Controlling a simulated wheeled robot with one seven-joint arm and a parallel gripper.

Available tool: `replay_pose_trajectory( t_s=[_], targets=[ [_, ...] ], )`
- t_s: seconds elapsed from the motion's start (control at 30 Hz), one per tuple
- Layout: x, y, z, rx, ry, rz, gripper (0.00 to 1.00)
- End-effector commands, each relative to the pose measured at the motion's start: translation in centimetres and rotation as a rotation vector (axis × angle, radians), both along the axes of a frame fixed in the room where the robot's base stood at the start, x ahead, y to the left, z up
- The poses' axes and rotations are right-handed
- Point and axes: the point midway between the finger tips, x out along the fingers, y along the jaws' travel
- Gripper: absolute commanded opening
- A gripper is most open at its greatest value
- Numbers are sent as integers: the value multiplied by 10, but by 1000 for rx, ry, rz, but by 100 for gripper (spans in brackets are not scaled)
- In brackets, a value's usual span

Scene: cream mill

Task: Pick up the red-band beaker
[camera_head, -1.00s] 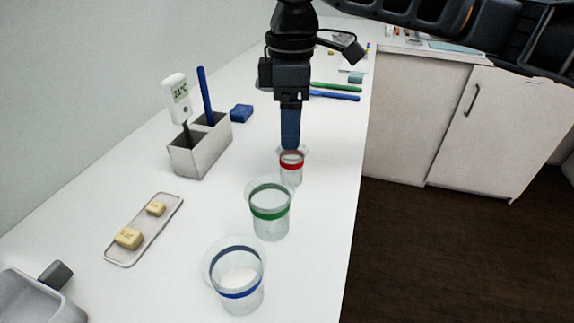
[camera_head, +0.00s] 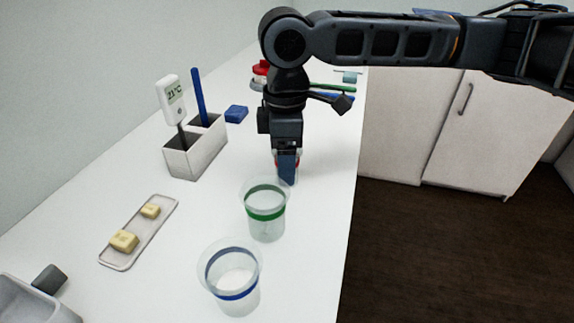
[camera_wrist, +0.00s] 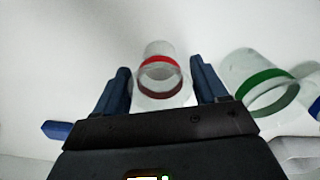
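The red-band beaker (camera_wrist: 158,80) is a clear cup with a red ring. In the wrist view it stands between the two blue fingers of my gripper (camera_wrist: 162,88), which are apart with a gap visible on both sides of it. In the head view my gripper (camera_head: 287,180) points down at the beaker and hides most of it; only bits of the red band (camera_head: 299,161) show beside the finger. The beaker stands on the white counter, behind the green-band beaker (camera_head: 265,214).
The green-band beaker also shows close on the right in the wrist view (camera_wrist: 268,92). A blue-band beaker (camera_head: 231,284) stands nearer the front. To the left are a grey holder (camera_head: 196,154) with a thermometer (camera_head: 171,96) and a tray (camera_head: 122,262) with yellow blocks.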

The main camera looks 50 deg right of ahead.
Motion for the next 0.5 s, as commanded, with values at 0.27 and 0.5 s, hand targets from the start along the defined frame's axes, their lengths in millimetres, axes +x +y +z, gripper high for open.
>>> replay_pose_trajectory(
  t_s=[0.27,0.5],
  targets=[
    [0,0,0,0,0,0,45],
    [0,0,0,0,0,0,34]
  ],
)
